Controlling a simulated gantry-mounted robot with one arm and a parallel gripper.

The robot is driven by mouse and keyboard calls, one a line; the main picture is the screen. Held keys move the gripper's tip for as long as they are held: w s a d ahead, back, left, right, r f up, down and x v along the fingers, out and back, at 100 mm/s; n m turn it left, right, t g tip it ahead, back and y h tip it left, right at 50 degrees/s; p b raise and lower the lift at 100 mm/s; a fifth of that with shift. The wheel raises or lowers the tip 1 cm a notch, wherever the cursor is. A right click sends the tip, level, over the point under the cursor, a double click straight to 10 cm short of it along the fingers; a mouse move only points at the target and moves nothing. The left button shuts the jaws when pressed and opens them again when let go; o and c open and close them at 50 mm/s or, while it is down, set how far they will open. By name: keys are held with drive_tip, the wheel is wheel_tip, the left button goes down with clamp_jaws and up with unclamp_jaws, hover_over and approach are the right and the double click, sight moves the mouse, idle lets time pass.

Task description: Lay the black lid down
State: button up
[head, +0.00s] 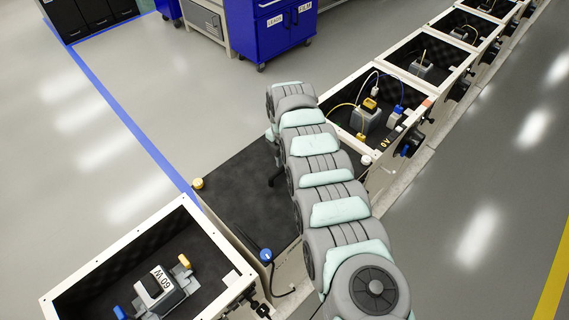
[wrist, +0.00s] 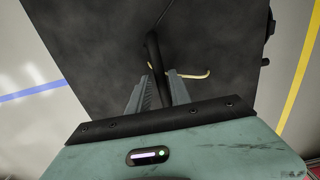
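The black lid (head: 240,188) is a large dark panel in the middle of the head view, beside the open box at lower left. It looks roughly level; I cannot tell whether it rests fully on the cabinet below. In the wrist view the lid (wrist: 95,50) fills most of the space ahead, with a black bar-like handle (wrist: 153,50) crossing it. My gripper (wrist: 160,78) has its two fingers close on either side of this bar and appears shut on it. In the head view my arm hides the gripper and the lid's right part.
An open box (head: 75,290) with a grey unit (head: 165,292) stands at lower left. More open boxes (head: 385,145) with cables run to the upper right. Yellow (head: 198,183) and blue (head: 266,254) knobs sit at the lid's edge. A blue cart (head: 270,35) stands behind. Floor at left is clear.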

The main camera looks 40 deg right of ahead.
drive_tip(key=shift+o, duration=1.4)
wheel_tip(320, 180, up, 11)
drive_tip(key=p, duration=0.1)
drive_tip(key=shift+f+p, duration=0.15)
drive_tip(key=shift+p, duration=0.25)
